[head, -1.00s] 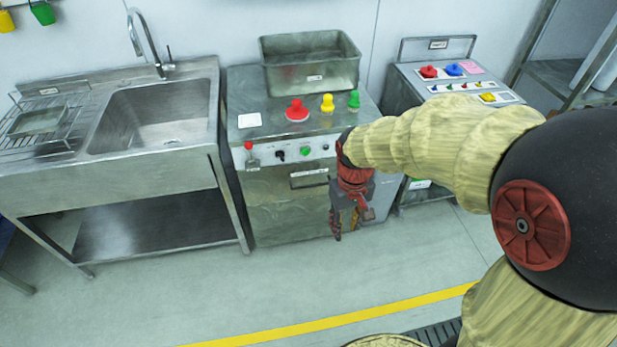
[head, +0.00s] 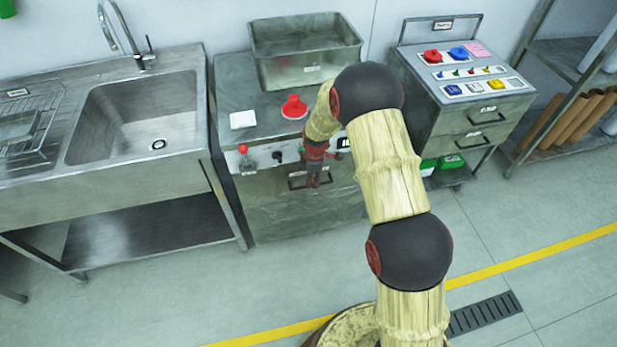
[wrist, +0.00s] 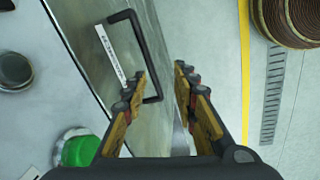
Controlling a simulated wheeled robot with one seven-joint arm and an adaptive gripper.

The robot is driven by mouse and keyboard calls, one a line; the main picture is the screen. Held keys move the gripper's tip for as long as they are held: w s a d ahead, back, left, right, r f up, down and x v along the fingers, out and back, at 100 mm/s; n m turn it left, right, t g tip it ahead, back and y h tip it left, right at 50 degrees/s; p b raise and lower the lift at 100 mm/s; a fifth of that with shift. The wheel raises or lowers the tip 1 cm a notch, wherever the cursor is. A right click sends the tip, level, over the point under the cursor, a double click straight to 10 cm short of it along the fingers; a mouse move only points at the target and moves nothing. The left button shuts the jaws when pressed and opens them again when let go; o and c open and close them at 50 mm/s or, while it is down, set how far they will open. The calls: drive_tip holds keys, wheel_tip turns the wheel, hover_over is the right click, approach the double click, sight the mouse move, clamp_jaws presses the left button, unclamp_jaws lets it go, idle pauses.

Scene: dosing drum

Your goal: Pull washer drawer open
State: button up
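The washer is the steel cabinet (head: 295,218) in the middle, with a drawer front that carries a black bar handle (head: 297,185). My gripper (head: 313,183) is in front of the handle and hides its right part in the head view. In the wrist view, the handle (wrist: 145,50) stands out from the drawer front (wrist: 90,25) beside a white label strip. My gripper (wrist: 163,85) is open there, and the handle's near end shows in the gap between its fingers, close to the left finger. I cannot tell whether they touch. The drawer looks shut.
Above the drawer are a control panel with a red-topped knob (head: 243,150) and a green button (wrist: 78,150). A steel bin (head: 306,50) and red knob (head: 294,107) are on top. A sink (head: 140,115) stands left, a drawer cart (head: 468,125) right. The floor in front is clear.

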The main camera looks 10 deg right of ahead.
drive_tip(key=w+f+n, duration=0.1)
drive_tip(key=f, duration=0.1)
drive_tip(key=w+f+n+b, duration=0.1)
drive_tip(key=f, duration=0.2)
drive_tip(key=w+f+n+b, duration=0.1)
drive_tip(key=f, duration=0.1)
drive_tip(key=shift+f+t, duration=0.15)
drive_tip(key=shift+t, duration=0.15)
drive_tip(key=shift+c, duration=1)
clamp_jaws()
